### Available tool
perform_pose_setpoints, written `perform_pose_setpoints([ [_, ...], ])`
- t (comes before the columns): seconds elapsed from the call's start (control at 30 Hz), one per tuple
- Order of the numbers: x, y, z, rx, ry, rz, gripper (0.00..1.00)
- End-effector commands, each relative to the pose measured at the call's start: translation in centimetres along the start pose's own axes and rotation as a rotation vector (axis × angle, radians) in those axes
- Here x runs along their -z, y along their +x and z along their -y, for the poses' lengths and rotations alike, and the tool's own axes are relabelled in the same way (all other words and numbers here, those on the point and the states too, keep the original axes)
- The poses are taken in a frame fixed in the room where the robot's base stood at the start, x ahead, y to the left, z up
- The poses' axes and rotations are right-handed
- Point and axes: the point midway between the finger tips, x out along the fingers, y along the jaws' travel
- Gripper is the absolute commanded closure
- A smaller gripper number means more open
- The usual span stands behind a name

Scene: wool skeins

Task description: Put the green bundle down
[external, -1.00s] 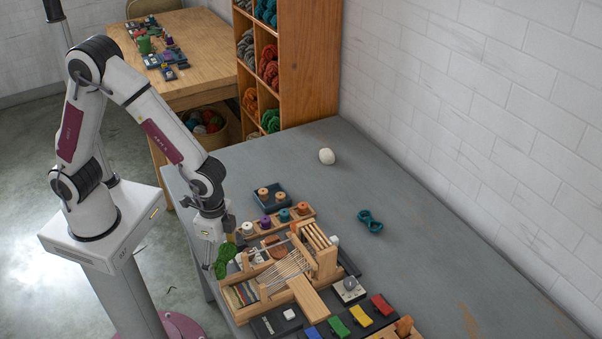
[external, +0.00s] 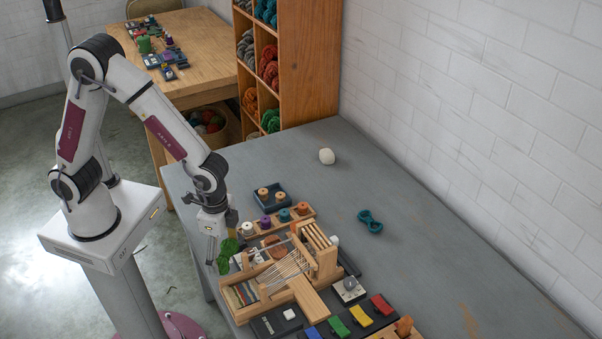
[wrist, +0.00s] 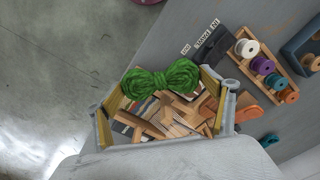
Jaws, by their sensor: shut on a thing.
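The green bundle (wrist: 160,79) is a twisted skein, pinched in the middle with two fat lobes. My gripper (wrist: 166,77) is shut on it, with a finger at each end. In the external view the green bundle (external: 227,250) hangs below my gripper (external: 220,240), by the table's left edge and beside the wooden loom (external: 310,292). In the wrist view the bundle covers part of the loom. Its height above the table is hard to tell.
A rack of coloured spools (external: 284,215) and a dark tray (external: 270,199) stand behind the loom. A teal skein (external: 370,222) and a white ball (external: 326,156) lie on the grey table (external: 430,260). Coloured blocks (external: 361,316) line the front. The table's middle and right are mostly clear.

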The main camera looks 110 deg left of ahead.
Motion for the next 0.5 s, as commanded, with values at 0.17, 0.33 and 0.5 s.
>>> perform_pose_setpoints([
  [0.17, 0.0, -0.2, 2.6, 0.0, -0.062, -0.005, 0.32],
  [0.33, -0.3, -0.5, 5.7, 0.001, -0.135, -0.011, 0.32],
  [0.5, -0.9, -0.8, 9.0, 0.002, -0.213, -0.016, 0.32],
])
